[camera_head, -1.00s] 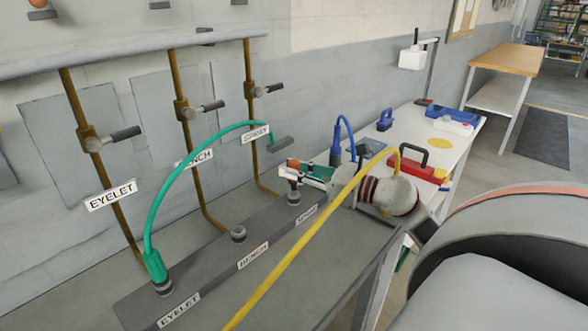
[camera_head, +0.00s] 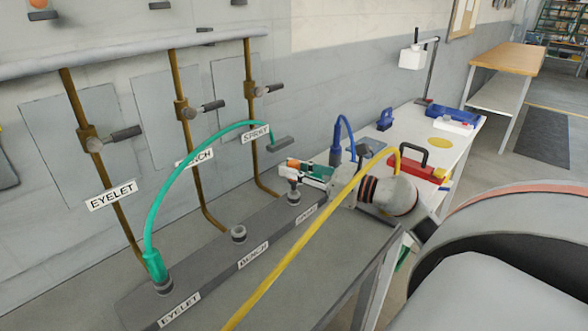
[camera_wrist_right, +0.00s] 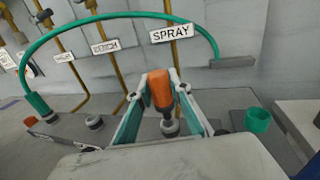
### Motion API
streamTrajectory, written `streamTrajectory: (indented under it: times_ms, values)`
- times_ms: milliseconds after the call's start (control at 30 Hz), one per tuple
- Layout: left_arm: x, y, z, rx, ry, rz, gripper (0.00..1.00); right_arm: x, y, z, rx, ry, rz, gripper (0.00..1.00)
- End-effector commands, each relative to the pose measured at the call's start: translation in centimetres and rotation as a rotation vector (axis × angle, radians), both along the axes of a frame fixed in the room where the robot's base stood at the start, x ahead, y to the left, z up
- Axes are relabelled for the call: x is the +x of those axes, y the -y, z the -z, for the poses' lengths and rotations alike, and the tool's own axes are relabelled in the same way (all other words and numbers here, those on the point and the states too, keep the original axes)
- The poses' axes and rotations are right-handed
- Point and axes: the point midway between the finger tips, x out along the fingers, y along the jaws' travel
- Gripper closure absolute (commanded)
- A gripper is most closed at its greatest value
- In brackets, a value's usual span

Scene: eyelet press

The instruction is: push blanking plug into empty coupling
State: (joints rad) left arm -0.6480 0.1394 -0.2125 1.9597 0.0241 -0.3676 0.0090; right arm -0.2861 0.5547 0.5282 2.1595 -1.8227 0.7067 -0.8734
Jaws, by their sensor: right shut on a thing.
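My right gripper (camera_head: 297,171) is shut on the orange blanking plug (camera_wrist_right: 160,88), which points down between the fingertips in the right wrist view. The plug is directly over the coupling by the SPRAY label (camera_wrist_right: 170,127), its dark lower end at the coupling's mouth. I cannot tell how far in it sits. In the head view this coupling (camera_head: 294,197) is at the far end of the grey rail. The BENCH coupling (camera_head: 239,234) stands open in the middle. The EYELET coupling (camera_head: 163,287) carries the green hose end (camera_head: 154,265). My left gripper is not in view.
The green hose (camera_head: 190,138) arches over the rail, and a yellow hose (camera_head: 300,250) crosses in front. Valve handles (camera_head: 206,107) stick out from the wall pipes. A red toolbox (camera_head: 428,171) and blue tray (camera_head: 452,117) stand on the white table beyond.

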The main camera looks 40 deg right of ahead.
Motion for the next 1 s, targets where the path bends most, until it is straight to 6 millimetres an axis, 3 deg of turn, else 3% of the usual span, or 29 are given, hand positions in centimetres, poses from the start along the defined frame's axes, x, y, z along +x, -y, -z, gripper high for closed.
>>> streamTrajectory:
  times_ms: [1000]
  values:
    - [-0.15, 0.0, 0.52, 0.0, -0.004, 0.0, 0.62, 0.01, 0.01, 0.77, -0.001, 0.001, 0.0, 1.0]
